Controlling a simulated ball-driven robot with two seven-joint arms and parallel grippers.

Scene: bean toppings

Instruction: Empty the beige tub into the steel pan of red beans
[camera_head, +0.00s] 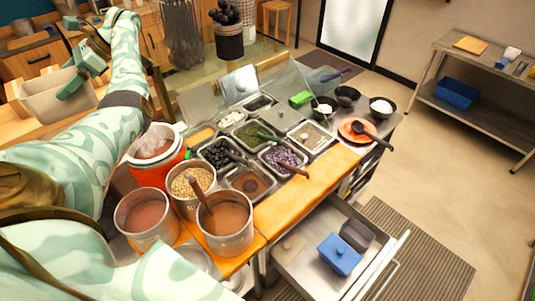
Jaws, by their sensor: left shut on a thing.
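My left gripper (73,85) is at the upper left, shut on the rim of the beige tub (50,103). The tub is held up, slightly tilted, left of the counter and away from its pans; its inside is mostly hidden. Steel pans sit in the counter. One pan (262,196) near the front holds something reddish brown, and another pan (297,172) beside it holds dark purple beans. I cannot tell surely which is the red bean pan. My right gripper does not show.
Steel pots (150,240) with brown or grainy contents and an orange-red container (150,174) stand at the counter's left end. A plate with a black ladle (372,136) is at the right end. An open drawer (300,262) with a blue box (338,256) juts out in front.

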